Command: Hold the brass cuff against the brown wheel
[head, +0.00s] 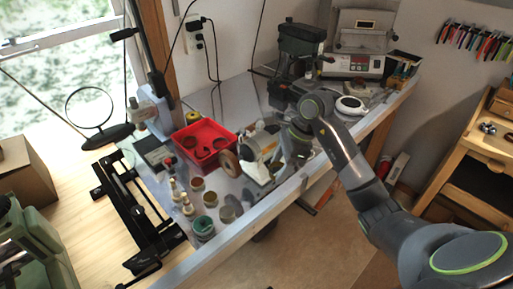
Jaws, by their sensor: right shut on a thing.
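The brown wheel (229,163) sits on the left end of a small white bench machine (259,145) on the metal-topped bench. My right arm comes in from the right and bends down over the bench. My right gripper (296,148) is low, just right of the machine and apart from the brown wheel. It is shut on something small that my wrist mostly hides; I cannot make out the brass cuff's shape. My left gripper is out of view.
A red tray (205,142) with round items stands left of the machine. Several small pots, one green (203,228), stand at the front. A dark drill press (299,52) and a grey machine (358,62) are at the back. A black stand (135,205) is at left.

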